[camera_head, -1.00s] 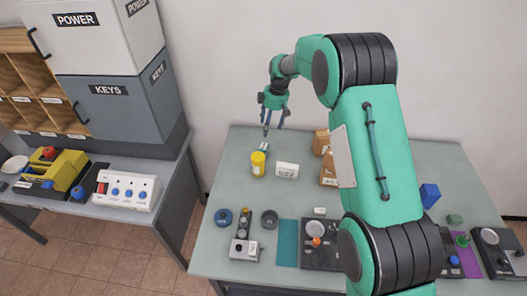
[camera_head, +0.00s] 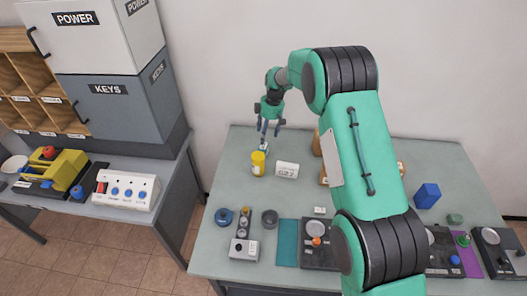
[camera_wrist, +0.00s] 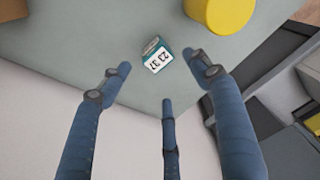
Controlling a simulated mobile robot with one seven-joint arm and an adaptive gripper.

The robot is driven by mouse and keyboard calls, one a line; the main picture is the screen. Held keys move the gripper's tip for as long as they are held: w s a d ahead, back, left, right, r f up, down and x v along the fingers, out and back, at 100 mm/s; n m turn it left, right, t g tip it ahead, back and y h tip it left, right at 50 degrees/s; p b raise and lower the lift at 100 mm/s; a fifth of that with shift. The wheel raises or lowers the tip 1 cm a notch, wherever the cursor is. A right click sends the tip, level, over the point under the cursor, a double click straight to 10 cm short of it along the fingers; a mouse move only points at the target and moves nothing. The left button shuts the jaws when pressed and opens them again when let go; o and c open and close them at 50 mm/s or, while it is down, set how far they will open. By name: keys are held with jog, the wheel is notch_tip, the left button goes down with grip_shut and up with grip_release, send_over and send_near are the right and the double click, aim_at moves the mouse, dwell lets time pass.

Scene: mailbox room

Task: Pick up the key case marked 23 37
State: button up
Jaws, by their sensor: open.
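The key case marked 23 37 (camera_wrist: 157,57) lies on the table in the wrist view, a small teal case with a white label. In the head view the key case (camera_head: 264,147) shows small behind the yellow container, just under my gripper. My gripper (camera_head: 270,136) is open and empty, pointing down above the case. In the wrist view my gripper's blue fingers (camera_wrist: 160,88) are spread, with the case just beyond their tips and between them. The fingers appear apart from the case.
A yellow container (camera_head: 258,163) stands close in front of the case; it also shows in the wrist view (camera_wrist: 219,12). A white labelled box (camera_head: 287,170) lies to its right. Brown boxes stand further right, partly behind my arm. The wall is close behind the table.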

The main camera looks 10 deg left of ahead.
aim_at(264, 146)
jog(key=shift+w+a+f, duration=0.1)
jog(key=shift+a+f, duration=0.1)
jog(key=shift+f, duration=1)
jog(key=shift+a+f, duration=0.15)
jog(key=shift+f, duration=1)
jog(key=shift+f, duration=0.1)
jog(key=shift+w+a+f+b, duration=0.15)
jog(key=shift+f+b, duration=0.2)
jog(key=shift+f, duration=0.9)
jog(key=shift+w+a+f+b, duration=0.15)
jog(key=shift+f+b, duration=0.2)
jog(key=shift+f, duration=0.9)
jog(key=shift+s, duration=0.1)
jog(key=c, duration=1.4)
